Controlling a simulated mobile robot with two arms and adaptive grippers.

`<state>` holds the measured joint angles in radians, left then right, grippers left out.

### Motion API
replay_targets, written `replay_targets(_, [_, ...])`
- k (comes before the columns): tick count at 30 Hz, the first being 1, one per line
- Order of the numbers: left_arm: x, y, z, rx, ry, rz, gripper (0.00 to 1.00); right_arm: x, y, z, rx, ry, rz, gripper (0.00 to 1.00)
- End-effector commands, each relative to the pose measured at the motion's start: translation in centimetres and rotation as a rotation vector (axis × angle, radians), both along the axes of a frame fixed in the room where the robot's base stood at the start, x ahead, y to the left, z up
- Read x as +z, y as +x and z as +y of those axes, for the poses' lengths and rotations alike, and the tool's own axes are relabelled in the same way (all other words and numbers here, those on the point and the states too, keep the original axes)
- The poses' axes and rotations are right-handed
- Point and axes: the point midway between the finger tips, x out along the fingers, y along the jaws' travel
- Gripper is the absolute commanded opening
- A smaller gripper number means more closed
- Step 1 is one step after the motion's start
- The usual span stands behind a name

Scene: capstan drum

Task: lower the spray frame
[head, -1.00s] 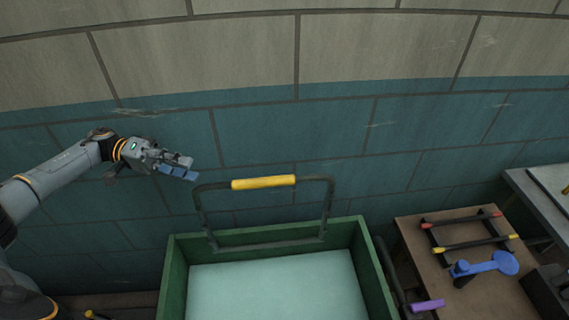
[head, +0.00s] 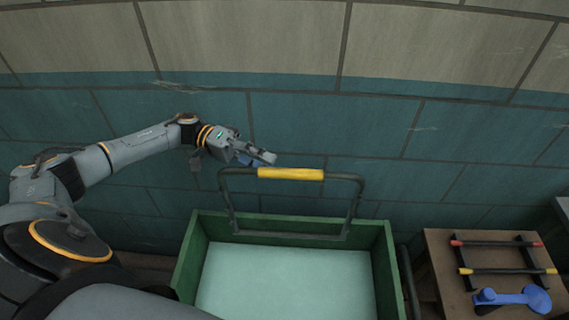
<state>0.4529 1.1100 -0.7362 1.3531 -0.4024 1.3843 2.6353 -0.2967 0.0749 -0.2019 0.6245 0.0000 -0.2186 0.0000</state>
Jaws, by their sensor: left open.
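The spray frame (head: 356,205) is a dark bar loop with a yellow grip (head: 290,174) on its top bar. It stands raised at the back of a green box (head: 388,262) with a pale floor. My left gripper (head: 262,160) is open, just left of and slightly above the yellow grip, near the frame's upper left corner. It looks empty; I cannot tell whether its fingertips touch the frame. My right gripper is not in view.
A wooden table (head: 447,283) at the right holds a dark rack with red and yellow ends (head: 499,257) and a blue tool (head: 513,298). A tiled wall (head: 300,125) rises behind the box. The inside of the box is clear.

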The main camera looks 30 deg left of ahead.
Motion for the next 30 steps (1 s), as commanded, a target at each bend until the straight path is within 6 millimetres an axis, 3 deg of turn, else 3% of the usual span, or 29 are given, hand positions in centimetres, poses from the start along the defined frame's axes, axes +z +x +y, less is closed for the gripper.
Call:
replay_targets(3, [0.1,0.1,-2.3,-0.003,-0.004,0.001,0.46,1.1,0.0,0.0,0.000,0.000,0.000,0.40])
replay_targets(9, [-0.3,0.3,-4.5,0.000,-0.001,0.002,0.46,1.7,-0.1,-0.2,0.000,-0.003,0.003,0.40])
replay_targets(20, [-0.5,0.3,-5.1,0.001,0.001,0.001,0.46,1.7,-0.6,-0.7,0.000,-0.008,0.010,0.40])
replay_targets(27, [-0.5,0.4,-5.0,0.001,0.001,0.001,0.01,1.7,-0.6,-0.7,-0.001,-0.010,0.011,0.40])
replay_targets(30, [-0.5,0.4,-5.0,0.001,0.001,0.001,0.00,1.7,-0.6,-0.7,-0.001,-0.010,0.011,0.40])
